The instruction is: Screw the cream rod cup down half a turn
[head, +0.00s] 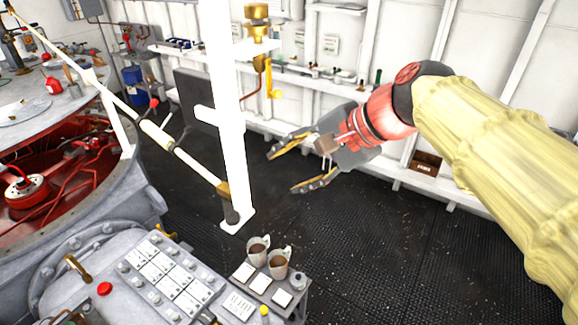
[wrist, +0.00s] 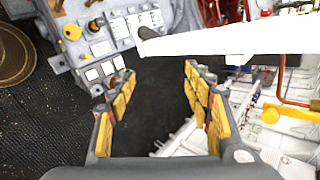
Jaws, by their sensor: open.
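A pale rod (head: 190,161) slants down from the round machine to the white post. A thicker cream sleeve (head: 157,133) on it may be the cream rod cup, but I cannot tell for certain. A brass-coloured collar (head: 223,188) sits at the rod's lower end, by the post. My gripper (head: 282,170) is open and empty, to the right of the post and apart from it. In the wrist view its padded fingers (wrist: 157,82) are spread, with dark floor between them. I cannot make out the cup in the wrist view.
The white post (head: 226,110) stands between my gripper and the rod; it crosses the wrist view (wrist: 205,41). A yellow crank (head: 270,80) hangs beside it. A control panel (head: 165,275) and two mugs (head: 258,250) stand low in front. The dark floor (head: 370,235) is clear.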

